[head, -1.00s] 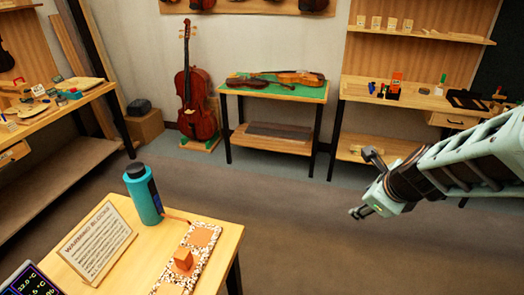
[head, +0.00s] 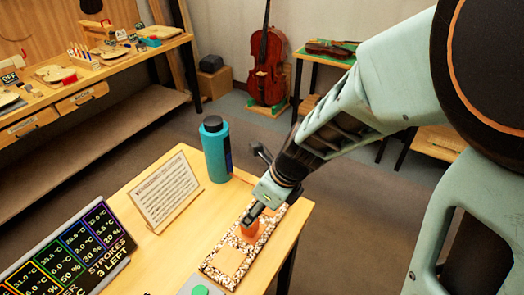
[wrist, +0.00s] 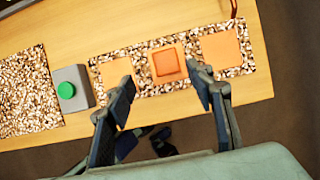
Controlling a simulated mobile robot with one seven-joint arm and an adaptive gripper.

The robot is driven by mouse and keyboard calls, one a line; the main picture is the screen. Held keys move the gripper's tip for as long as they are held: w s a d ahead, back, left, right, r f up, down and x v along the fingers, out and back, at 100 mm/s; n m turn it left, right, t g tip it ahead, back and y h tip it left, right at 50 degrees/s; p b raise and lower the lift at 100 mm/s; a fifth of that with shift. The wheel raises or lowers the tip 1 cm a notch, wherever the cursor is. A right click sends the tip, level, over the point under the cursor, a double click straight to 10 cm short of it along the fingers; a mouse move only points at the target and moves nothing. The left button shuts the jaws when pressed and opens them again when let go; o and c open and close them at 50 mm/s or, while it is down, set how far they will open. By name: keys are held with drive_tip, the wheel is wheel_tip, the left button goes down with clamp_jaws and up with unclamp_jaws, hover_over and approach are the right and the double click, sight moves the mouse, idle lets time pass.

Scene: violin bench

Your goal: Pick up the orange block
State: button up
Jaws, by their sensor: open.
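The orange block (head: 250,229) sits on a speckled strip (head: 212,267) on the wooden bench. In the wrist view the orange block (wrist: 166,63) lies on the speckled strip (wrist: 142,75) between two flat orange squares. My gripper (head: 248,217) appears right above the block in the head view and partly hides it. In the wrist view my gripper (wrist: 162,79) is open and empty, its fingertips spread wider than the block, which shows ahead between them. I cannot tell whether a finger touches it.
A teal bottle (head: 216,150) stands behind the strip, beside a tilted text sign (head: 165,190). A dark display panel (head: 65,255) is at the front left. A grey box with a green button (wrist: 66,90) is next to the strip, before another speckled patch (wrist: 28,95).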

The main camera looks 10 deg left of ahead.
drive_tip(key=b, duration=0.1)
hover_over(251, 231)
drive_tip(key=w, duration=0.1)
wheel_tip(251, 231, down, 4)
drive_tip(key=shift+w+d+f, duration=0.1)
drive_tip(key=x, duration=0.1)
drive_tip(key=b+x, duration=0.1)
drive_tip(key=x, duration=0.1)
drive_tip(key=d+b+x, duration=0.1)
drive_tip(key=shift+w+a+f, duration=0.15)
drive_tip(key=shift+w+f, duration=0.15)
drive_tip(key=shift+f, duration=0.05)
drive_tip(key=shift+w+a+f, duration=0.1)
drive_tip(key=shift+a+f, duration=0.1)
drive_tip(key=shift+f, duration=0.05)
drive_tip(key=c, duration=1.2)
drive_tip(key=shift+r, duration=0.25)
